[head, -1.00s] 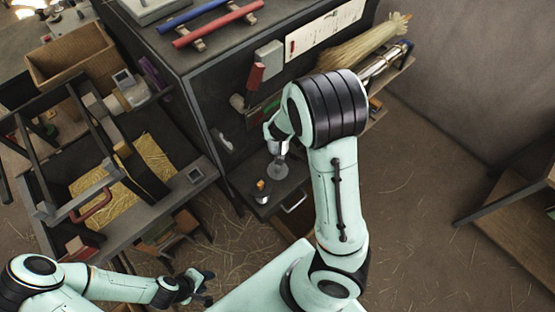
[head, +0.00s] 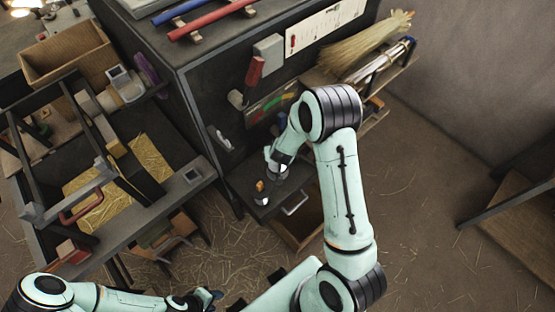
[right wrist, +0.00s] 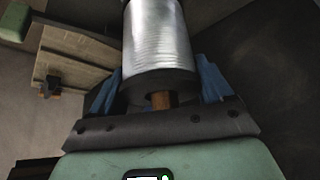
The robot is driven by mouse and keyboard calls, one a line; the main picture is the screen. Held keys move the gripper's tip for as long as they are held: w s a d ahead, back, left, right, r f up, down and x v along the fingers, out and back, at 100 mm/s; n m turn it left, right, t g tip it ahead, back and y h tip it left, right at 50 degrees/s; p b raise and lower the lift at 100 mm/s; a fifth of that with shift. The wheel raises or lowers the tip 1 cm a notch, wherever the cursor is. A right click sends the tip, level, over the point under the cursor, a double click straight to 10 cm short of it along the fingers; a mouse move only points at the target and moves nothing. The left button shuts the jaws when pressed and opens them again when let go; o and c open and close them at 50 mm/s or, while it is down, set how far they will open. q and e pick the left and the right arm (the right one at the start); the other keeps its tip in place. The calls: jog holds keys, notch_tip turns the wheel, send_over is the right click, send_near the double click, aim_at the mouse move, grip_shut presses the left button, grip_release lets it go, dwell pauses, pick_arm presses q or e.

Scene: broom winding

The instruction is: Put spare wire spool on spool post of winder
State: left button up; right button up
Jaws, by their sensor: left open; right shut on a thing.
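The spare wire spool (right wrist: 158,45), wound with silvery wire, stands between the blue fingers of my right gripper (right wrist: 160,85) in the right wrist view. A short brown core shows under its dark flange. In the head view my right gripper (head: 277,166) is over a dark shelf at the cabinet front, and the spool is hard to make out there. My left gripper (head: 207,297) is open and empty, low at the bottom edge, away from the spool. A dark-framed bench (head: 100,150) with a red handle is at left; I cannot tell which part is the spool post.
A dark cabinet (head: 215,65) stands in the middle, with red and blue rods on top. A small orange-topped item (head: 260,186) is on its shelf beside my right gripper. A straw bundle (head: 368,45) lies behind. A wooden bin (head: 65,52) is upper left.

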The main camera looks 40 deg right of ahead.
notch_tip(320, 180, down, 4)
jog(key=shift+b, duration=0.6)
pick_arm(q)
jog(key=shift+s+f, duration=0.55)
jog(key=shift+f, duration=0.15)
pick_arm(e)
jog(key=shift+r, duration=0.1)
pick_arm(q)
jog(key=shift+f, duration=0.1)
pick_arm(e)
jog(key=o, duration=1.5)
jog(key=shift+f, duration=0.2)
jog(key=shift+c, duration=0.2)
jog(key=shift+r, duration=0.2)
pick_arm(q)
jog(key=w+r+p, duration=0.2)
jog(key=r, duration=0.1)
jog(key=shift+w+r+p, duration=0.2)
jog(key=shift+w+p, duration=0.1)
pick_arm(e)
jog(key=v, duration=1.2)
